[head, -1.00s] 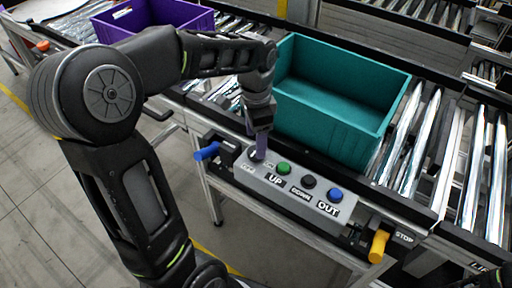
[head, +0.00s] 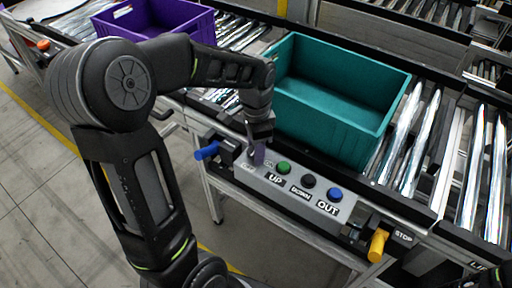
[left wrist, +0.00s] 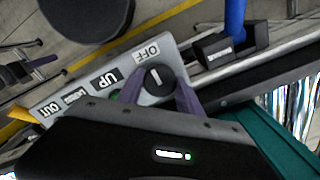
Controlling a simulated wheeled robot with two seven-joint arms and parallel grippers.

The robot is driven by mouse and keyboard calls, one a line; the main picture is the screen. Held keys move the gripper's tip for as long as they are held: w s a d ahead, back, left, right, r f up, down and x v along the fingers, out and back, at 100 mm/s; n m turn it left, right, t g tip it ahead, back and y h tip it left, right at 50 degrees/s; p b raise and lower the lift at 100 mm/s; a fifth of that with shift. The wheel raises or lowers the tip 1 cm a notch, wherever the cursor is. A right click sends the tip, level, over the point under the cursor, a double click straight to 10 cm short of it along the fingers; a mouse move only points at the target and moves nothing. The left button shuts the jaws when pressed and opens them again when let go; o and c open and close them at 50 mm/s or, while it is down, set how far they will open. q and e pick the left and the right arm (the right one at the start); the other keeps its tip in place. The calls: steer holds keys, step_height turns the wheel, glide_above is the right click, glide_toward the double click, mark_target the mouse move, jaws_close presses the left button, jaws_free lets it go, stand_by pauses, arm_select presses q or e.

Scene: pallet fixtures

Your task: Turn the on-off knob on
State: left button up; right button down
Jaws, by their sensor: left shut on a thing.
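The black on-off knob (left wrist: 158,78) sits at the end of the grey control box (left wrist: 185,57). In the left wrist view its white mark slants toward the OFF label (left wrist: 147,52). My left gripper (left wrist: 160,92) has its purple fingers on either side of the knob and is shut on it. In the head view, my left gripper (head: 256,157) points down at the left end of the control box (head: 296,196) and mostly hides the knob. My right gripper is not in view.
Green (head: 284,168), black (head: 308,181) and blue (head: 335,194) buttons line the box. A blue handle (head: 207,151) and a yellow handle (head: 378,246) flank it. A teal crate (head: 330,125) stands close behind on the roller conveyor; a purple crate (head: 185,20) is farther left.

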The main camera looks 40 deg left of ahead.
arm_select(q)
steer(key=c, duration=0.7)
steer(key=shift+n, duration=0.4)
steer(key=shift+n+b, duration=0.45)
steer(key=shift+n, duration=0.75)
steer(key=n, duration=0.3)
steer(key=shift+n+b, duration=0.3)
steer(key=shift+b, duration=0.1)
steer(key=n+b, duration=0.1)
steer(key=n, duration=1)
steer(key=shift+b, duration=0.35)
